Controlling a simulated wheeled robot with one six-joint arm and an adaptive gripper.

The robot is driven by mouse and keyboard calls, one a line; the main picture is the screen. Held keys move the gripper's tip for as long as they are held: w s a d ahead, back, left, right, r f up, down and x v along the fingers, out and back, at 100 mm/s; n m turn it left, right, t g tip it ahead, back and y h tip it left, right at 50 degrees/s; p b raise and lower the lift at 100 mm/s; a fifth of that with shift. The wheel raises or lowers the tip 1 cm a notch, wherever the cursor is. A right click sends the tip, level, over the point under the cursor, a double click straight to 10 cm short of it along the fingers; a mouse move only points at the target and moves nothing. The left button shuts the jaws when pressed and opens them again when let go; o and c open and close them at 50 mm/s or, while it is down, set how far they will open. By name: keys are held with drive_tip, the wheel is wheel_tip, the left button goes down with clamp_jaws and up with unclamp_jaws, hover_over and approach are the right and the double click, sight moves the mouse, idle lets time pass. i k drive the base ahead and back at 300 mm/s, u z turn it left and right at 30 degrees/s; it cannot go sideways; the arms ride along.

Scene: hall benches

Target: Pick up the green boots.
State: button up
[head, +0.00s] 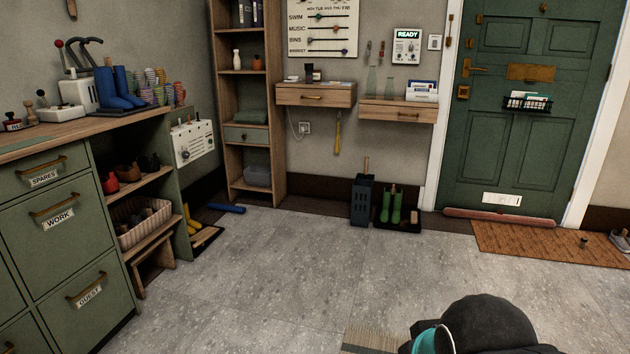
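The green boots (391,206) stand upright side by side against the back wall, left of the green door. They are on a low dark tray (412,228) on the floor. A dark slatted umbrella stand (362,203) is close to their left. My gripper is not in view. A dark rounded part with a teal band at the bottom edge looks like part of my arm, far in front of the boots.
The grey tiled floor (270,270) is open up to the boots. A green cabinet (60,240) with blue boots (122,88) on top lines the left. Yellow boots (190,218) stand by its end. A brown doormat (545,243) lies at the right. Drawer shelves (398,110) hang above the boots.

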sight(385, 219)
drive_tip(key=i, duration=4.2)
drive_tip(key=z, duration=0.2)
